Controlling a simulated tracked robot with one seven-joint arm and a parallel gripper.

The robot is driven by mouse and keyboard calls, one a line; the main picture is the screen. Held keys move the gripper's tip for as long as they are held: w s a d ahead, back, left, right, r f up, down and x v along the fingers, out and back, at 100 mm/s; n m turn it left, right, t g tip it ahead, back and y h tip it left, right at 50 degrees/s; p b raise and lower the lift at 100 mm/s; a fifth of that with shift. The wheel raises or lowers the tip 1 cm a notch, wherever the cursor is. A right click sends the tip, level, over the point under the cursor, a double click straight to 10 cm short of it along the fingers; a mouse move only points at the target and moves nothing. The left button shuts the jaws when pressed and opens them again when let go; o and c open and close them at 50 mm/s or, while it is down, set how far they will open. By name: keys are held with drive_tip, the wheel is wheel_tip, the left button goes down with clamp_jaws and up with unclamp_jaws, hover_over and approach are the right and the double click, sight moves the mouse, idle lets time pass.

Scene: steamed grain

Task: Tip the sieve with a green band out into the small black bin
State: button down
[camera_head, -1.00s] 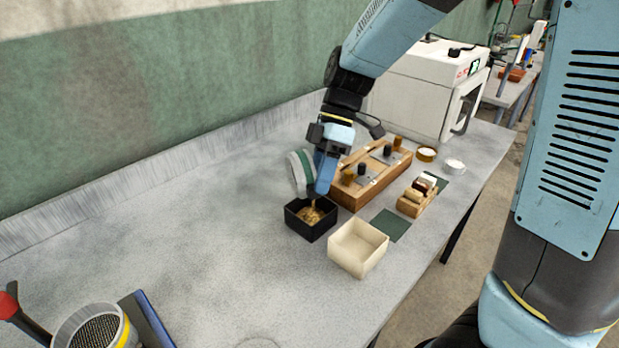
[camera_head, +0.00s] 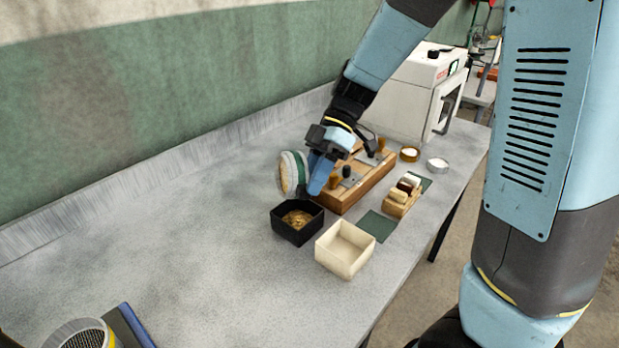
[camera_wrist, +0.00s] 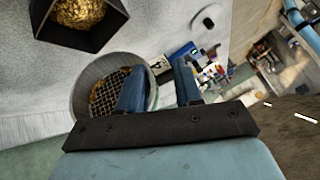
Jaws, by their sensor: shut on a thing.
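The green-banded sieve (camera_head: 301,170) is held on its side behind the small black bin, its tan face turned left. My gripper (camera_head: 312,188) is shut on its wall. In the wrist view one finger of my gripper (camera_wrist: 160,80) lies over the mesh and the other outside the wall. The grain also shows in the wrist view (camera_wrist: 78,12).
An empty cream box (camera_head: 338,262) stands right of the bin. A wooden block with knobs (camera_head: 360,190) is close behind my gripper. A green mat (camera_head: 376,226), small wooden rack (camera_head: 401,200) and white machine (camera_head: 405,95) are further right. The left bench is mostly clear.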

drive_tip(key=shift+r, duration=0.15)
wheel_tip(320, 180, up, 8)
drive_tip(key=m+t+h, duration=0.3)
drive_tip(key=t+h, duration=0.3)
drive_tip(key=h, duration=1.2)
drive_tip(key=shift+m+t, duration=0.3)
